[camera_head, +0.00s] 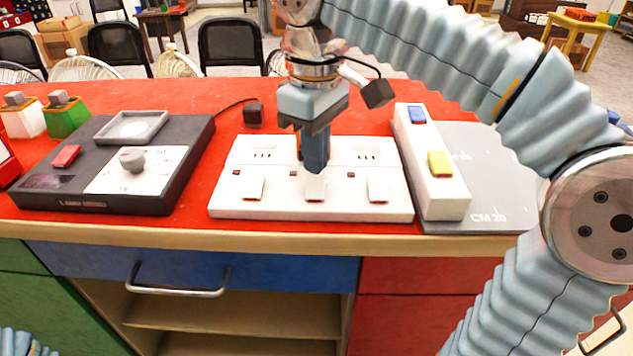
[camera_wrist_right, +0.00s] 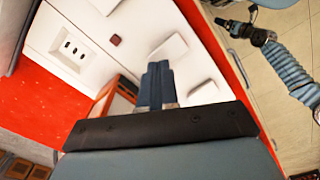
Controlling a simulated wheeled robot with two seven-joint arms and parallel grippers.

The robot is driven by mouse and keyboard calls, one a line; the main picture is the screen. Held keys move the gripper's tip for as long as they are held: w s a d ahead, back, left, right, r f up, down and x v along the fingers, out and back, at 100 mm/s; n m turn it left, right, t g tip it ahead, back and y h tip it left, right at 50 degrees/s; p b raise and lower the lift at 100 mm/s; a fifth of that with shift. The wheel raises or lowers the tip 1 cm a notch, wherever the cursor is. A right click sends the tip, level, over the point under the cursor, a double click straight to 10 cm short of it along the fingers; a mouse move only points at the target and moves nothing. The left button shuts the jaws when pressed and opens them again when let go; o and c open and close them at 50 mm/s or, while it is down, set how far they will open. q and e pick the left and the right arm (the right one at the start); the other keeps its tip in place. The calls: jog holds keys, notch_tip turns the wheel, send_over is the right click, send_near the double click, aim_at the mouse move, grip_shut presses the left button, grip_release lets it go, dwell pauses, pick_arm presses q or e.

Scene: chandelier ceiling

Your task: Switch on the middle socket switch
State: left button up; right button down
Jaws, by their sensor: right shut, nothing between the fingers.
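The white socket strip (camera_head: 230,205) lies on the red tabletop with three switches along its front. The middle switch (camera_head: 315,190) is just below my right gripper's tip, partly covered by it. The left switch (camera_head: 252,188) and right switch (camera_head: 377,190) are clear. My right gripper (camera_head: 316,165) is shut and empty, pointing down over the strip's middle. Whether it touches the switch I cannot tell. Its fingers (camera_wrist_right: 157,70) also show in the right wrist view, over the white strip (camera_wrist_right: 100,22). My left gripper (camera_wrist_right: 232,28) seems to show small at the right there; its jaws are unclear.
A white block with blue and yellow buttons (camera_head: 433,165) stands close right of the strip, beside a grey board (camera_head: 490,180). A dark panel with a knob (camera_head: 60,185) stands to the left. A black plug (camera_head: 253,115) lies behind the strip. The table's front edge (camera_head: 180,236) is near.

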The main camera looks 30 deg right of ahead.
aim_at(316, 178)
jog(key=shift+f+b, duration=0.75)
jog(key=shift+f, duration=0.25)
dwell(0.3)
jog(key=shift+r, duration=0.1)
notch_tip(316, 178, up, 2)
jog(key=p, duration=0.2)
jog(key=shift+r+p, duration=0.15)
jog(key=shift+p, duration=0.2)
notch_tip(316, 178, up, 2)
jog(key=shift+r+p, duration=0.1)
jog(key=shift+p, duration=0.55)
jog(key=shift+r, duration=1.2)
